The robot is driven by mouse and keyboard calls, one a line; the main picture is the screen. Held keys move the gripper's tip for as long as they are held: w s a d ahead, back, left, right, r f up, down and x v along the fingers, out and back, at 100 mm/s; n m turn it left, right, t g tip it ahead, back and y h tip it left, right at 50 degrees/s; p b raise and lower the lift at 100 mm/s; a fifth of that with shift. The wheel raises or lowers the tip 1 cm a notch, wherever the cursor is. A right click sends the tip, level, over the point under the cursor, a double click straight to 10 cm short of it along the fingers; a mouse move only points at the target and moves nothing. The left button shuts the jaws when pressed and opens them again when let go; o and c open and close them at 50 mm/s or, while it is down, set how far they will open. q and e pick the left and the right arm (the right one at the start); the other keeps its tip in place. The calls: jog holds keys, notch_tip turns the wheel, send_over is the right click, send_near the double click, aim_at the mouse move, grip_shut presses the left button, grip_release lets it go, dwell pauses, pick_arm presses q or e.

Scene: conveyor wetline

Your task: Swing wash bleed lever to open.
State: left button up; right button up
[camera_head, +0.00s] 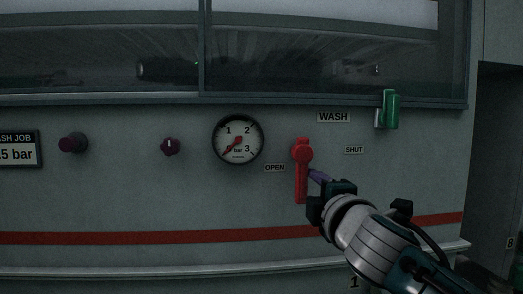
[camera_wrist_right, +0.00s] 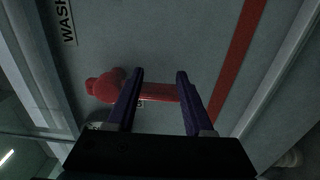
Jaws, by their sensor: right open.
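The red wash bleed lever (camera_head: 301,180) hangs straight down from its round hub on the grey panel. The OPEN label (camera_head: 274,168) is to its left and the SHUT label (camera_head: 354,149) to its right, higher up. My right gripper (camera_head: 317,182) is open, just right of the handle's lower part. In the right wrist view the lever (camera_wrist_right: 160,91) runs across behind the two purple fingers of my gripper (camera_wrist_right: 160,74), which are spread along its length. I cannot tell whether they touch it. My left gripper is not in view.
A pressure gauge (camera_head: 238,139) sits left of the lever, its needle pointing lower left. Further left are a dark knob (camera_head: 170,147) and a dark red button (camera_head: 73,143). A green handle (camera_head: 388,110) juts out at upper right, below the window. A ledge (camera_head: 150,269) runs below the red stripe.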

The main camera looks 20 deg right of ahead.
jog(key=a+p+v, duration=0.1)
jog(key=p+v, duration=0.1)
jog(key=v, duration=0.5)
jog(key=s+d+r+m+g+p, duration=0.1)
jog(key=s+r+m+g+p, duration=0.3)
jog(key=r+p, duration=1.05)
jog(key=s+d+r+m+g+p, duration=0.15)
jog(key=s+r+m+p, duration=0.65)
jog(key=p, duration=1.1)
jog(key=s+a+r+g+y+p, duration=0.25)
jog(key=s+r+p, duration=0.35)
jog(key=r+p, duration=0.55)
jog(key=s+a+r+m+g+y+p, duration=0.1)
jog(key=s+a+r+g+p, duration=0.4)
jog(key=r+p, duration=0.6)
jog(key=s+a+r+g+y+p, duration=0.1)
jog(key=s+a+r+p, duration=0.1)
jog(key=s+r+p, duration=0.75)
pick_arm(q)
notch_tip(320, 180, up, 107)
jog(key=p, duration=3.9)
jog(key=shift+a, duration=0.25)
pick_arm(e)
notch_tip(320, 180, up, 36)
jog(key=w, duration=0.2)
jog(key=shift+w, duration=0.35)
